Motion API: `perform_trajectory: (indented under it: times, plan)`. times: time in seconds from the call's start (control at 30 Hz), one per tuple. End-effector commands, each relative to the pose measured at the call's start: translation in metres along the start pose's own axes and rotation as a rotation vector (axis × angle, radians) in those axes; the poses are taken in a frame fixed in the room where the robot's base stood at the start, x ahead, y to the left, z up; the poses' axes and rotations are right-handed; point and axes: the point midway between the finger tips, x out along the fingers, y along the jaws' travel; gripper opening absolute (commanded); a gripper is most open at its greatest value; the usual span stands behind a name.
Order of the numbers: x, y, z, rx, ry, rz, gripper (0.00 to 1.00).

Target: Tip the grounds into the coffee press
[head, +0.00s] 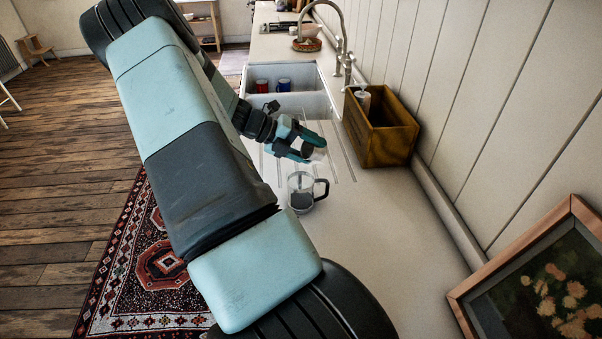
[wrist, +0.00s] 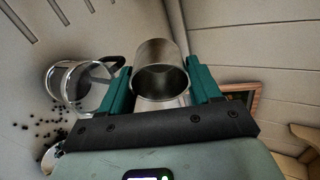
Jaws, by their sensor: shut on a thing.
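My gripper (head: 303,146) is shut on a grey metal cup (wrist: 160,68), which sits between its two teal fingers in the wrist view. The cup's open mouth shows in that view; I see no grounds in the visible part of its inside. In the head view the cup is a small pale shape, held above the counter just behind the coffee press. The glass coffee press (head: 301,186) stands on the counter with its dark handle to the right; its lower part looks dark. It also shows left of the cup in the wrist view (wrist: 76,86). Dark grains (wrist: 40,132) lie scattered on the counter beside the press.
A wooden box (head: 380,128) stands against the wall, right of my gripper. The white sink (head: 285,104) with a red and a blue mug lies beyond. A framed flower picture (head: 535,280) leans at the near right. The counter (head: 385,230) right of the press is clear.

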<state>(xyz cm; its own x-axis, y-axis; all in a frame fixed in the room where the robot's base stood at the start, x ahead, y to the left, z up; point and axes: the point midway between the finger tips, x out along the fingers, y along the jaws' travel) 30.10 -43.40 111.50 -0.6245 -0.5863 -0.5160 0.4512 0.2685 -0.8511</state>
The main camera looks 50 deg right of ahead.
Motion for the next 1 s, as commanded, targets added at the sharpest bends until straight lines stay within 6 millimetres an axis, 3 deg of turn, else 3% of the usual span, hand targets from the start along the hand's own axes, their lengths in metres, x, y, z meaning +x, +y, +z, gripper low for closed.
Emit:
perform_trajectory:
  times: [0.53,1.0]
  plan:
    - [0.019,0.002,0.004,-0.104,0.118,0.410,0.34]
    - [0.052,-0.005,0.015,-0.176,0.198,0.680,0.34]
